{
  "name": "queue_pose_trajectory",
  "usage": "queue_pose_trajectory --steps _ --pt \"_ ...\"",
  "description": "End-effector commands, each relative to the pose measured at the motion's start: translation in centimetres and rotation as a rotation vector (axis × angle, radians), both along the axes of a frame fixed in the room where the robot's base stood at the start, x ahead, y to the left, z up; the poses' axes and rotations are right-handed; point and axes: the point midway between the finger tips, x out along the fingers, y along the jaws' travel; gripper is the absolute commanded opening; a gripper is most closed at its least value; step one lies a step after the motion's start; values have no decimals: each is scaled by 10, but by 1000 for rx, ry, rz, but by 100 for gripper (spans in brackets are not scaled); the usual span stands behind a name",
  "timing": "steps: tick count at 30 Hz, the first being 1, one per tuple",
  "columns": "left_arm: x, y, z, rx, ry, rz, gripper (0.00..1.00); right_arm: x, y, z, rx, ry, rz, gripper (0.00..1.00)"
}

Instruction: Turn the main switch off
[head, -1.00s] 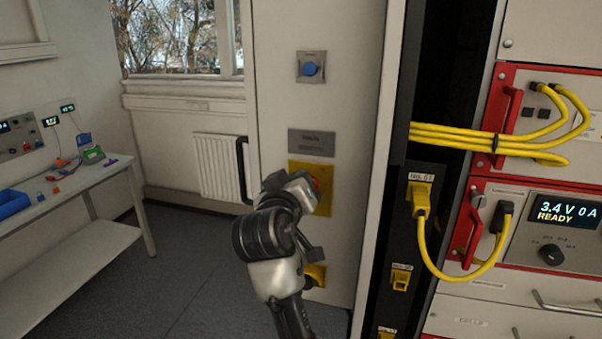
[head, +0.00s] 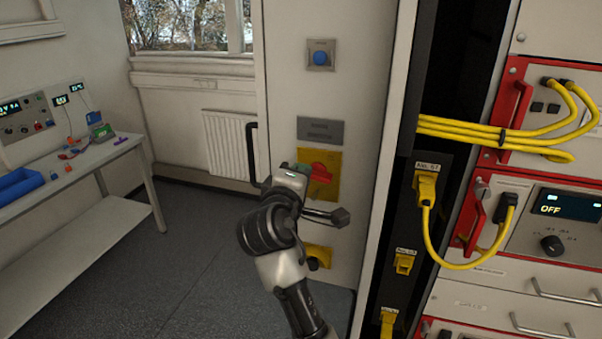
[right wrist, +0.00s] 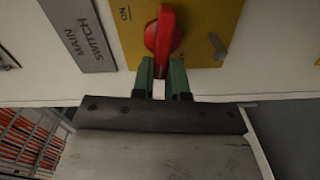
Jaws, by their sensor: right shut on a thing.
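The main switch is a red rotary knob (head: 321,172) on a yellow plate (head: 333,192) on the pale cabinet front. In the right wrist view the red knob (right wrist: 163,30) lies across the line to the "ON" mark, and the "MAIN SWITCH" label (right wrist: 82,35) is at its left. Part of the yellow plate is hidden by my gripper. My left gripper is not in view.
A blue button (head: 320,58) is above the switch. A rack at right has yellow cables (head: 470,131) and a display (head: 565,205) reading "OFF". A table (head: 80,172) with instruments stands at left. The floor (head: 190,240) between is clear.

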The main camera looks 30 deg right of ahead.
Motion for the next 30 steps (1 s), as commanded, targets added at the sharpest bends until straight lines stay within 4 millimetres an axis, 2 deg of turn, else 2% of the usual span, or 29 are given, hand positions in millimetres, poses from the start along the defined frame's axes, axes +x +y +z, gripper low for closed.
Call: queue_pose_trajectory --steps 10,27,28,30 --pt "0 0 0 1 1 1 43 0 -1 -1 -97 105 -2 0" --pt "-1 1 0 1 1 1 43 0 -1 -2 -116 126 -2 0" --pt "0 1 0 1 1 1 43 0 -1 -2 -116 126 -2 18" --pt "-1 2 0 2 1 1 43 0 -1 -2 -115 126 -2 29"
